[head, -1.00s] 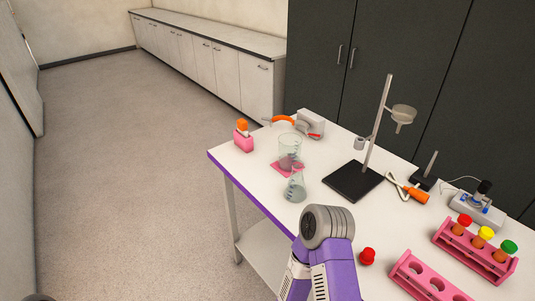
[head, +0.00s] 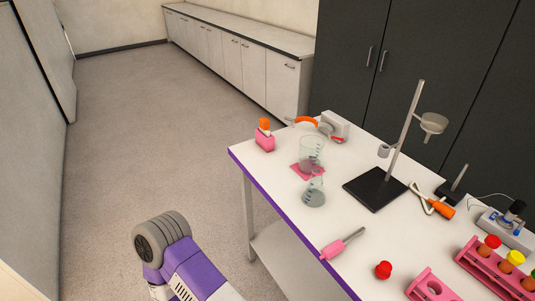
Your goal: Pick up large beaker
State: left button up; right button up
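The large beaker (head: 311,148) is clear glass with markings and stands upright on a small pink mat (head: 299,174) near the table's left end. A smaller clear flask (head: 315,192) stands just in front of it and overlaps its lower part in the picture. Neither of my grippers shows in the head view. Only a purple and grey link of one of my arms shows at the lower left, off the table's edge and well apart from the beaker.
The white table (head: 285,212) has a purple edge. A pink-handled tool (head: 338,245) and a red cap (head: 383,270) lie near its front. A black-based stand (head: 375,190) is right of the beaker; a pink bottle (head: 264,137) is left. Floor at left is clear.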

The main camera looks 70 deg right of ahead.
aim_at(311, 146)
jog(key=u, duration=0.05)
jog(key=i, duration=1.05)
jog(key=z, duration=1.9)
